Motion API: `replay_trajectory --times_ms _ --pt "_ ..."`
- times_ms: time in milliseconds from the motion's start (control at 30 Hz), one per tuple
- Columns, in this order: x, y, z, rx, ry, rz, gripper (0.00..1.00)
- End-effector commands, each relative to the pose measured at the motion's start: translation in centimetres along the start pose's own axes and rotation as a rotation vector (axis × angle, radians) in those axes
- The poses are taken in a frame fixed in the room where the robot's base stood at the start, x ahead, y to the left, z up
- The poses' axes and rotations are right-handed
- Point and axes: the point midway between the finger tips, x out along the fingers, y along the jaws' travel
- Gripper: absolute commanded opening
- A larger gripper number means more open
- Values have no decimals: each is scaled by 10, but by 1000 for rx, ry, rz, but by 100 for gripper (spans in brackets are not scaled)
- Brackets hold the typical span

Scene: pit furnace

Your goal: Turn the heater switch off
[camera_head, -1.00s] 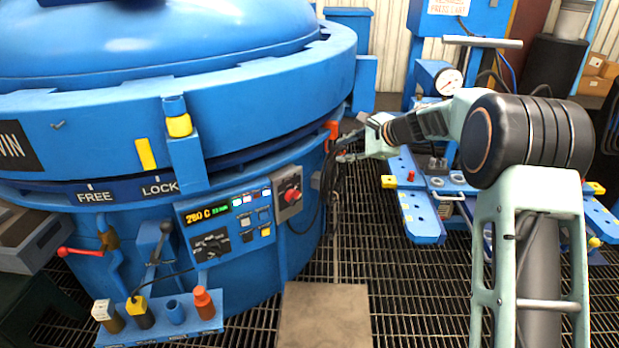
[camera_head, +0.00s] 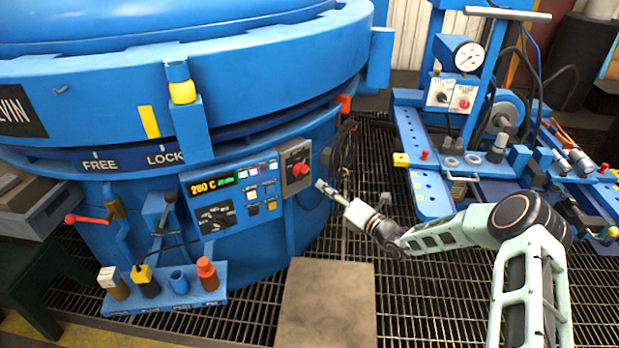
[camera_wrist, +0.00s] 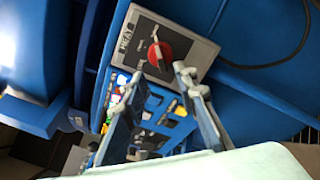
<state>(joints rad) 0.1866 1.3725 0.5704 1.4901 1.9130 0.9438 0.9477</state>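The heater switch is a red knob (camera_head: 301,169) on a grey box (camera_head: 295,152) on the side of the blue furnace, right of the lit control panel. The wrist view shows the red knob (camera_wrist: 160,52) close up, with a dark label reading HEAT beside it and a pale pointer line across it. My gripper (camera_head: 324,187) is just right of and below the switch in the head view, apart from it. In the wrist view my gripper (camera_wrist: 159,72) has its two fingers spread with nothing held; the knob lies beyond the gap between the tips.
The control panel (camera_head: 234,194) reads 280 C. A small rack (camera_head: 165,302) with several plugs stands low at left. Dark cables (camera_head: 343,155) hang right of the switch. A blue pump bench (camera_head: 425,185) stands at right.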

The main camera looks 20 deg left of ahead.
Motion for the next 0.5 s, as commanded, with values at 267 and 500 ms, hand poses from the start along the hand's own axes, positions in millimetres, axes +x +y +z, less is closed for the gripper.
replay_trajectory --times_ms 267,500 --pt "56 -1 -3 -6 3 3 27" --pt "83 -1 -2 -6 3 0 27"
